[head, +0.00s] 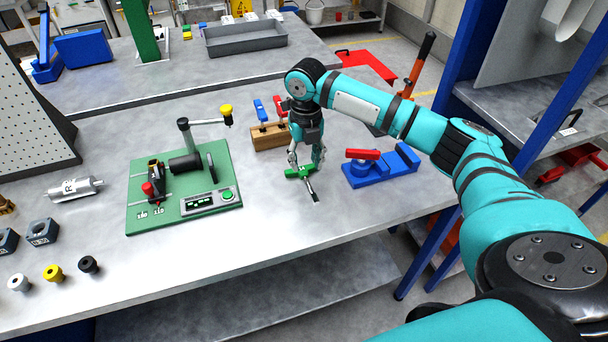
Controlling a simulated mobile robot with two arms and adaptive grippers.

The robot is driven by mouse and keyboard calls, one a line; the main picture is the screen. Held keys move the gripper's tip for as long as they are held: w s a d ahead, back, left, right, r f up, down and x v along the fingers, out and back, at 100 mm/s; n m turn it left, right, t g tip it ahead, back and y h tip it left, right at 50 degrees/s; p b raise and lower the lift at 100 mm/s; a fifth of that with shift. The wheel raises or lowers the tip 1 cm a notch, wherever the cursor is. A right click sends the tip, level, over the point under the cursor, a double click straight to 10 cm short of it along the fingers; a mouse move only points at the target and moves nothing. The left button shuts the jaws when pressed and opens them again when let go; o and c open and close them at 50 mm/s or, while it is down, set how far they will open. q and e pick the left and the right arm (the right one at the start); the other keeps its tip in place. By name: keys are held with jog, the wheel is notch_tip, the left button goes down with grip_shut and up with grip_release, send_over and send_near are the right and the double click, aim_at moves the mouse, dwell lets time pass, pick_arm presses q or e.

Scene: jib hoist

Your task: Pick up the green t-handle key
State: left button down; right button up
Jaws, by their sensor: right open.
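The green t-handle key (299,173) has a green crossbar and a dark metal shank with a pale tip. It lies on the grey bench, the shank pointing toward the front right. My right gripper (307,165) points down at the green crossbar, with its fingers open around or just above it. I cannot tell whether the fingers touch the key. My left gripper is not in view.
A wooden block (270,136) holds a blue-handled and a red-handled key behind my gripper. A blue fixture with a red handle (380,168) stands close on the right. A green test board (184,188) is on the left. The bench in front is clear.

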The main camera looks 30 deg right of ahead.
aim_at(306, 179)
jog(key=shift+s+f, duration=0.1)
jog(key=shift+f, duration=0.4)
notch_tip(306, 179, down, 4)
jog(key=shift+s+r+p, duration=0.1)
jog(key=shift+r+p, duration=0.05)
jog(key=shift+p, duration=0.4)
jog(key=shift+f, duration=0.35)
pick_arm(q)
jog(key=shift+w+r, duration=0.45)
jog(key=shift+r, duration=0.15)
pick_arm(e)
jog(key=shift+f, duration=0.1)
grip_shut()
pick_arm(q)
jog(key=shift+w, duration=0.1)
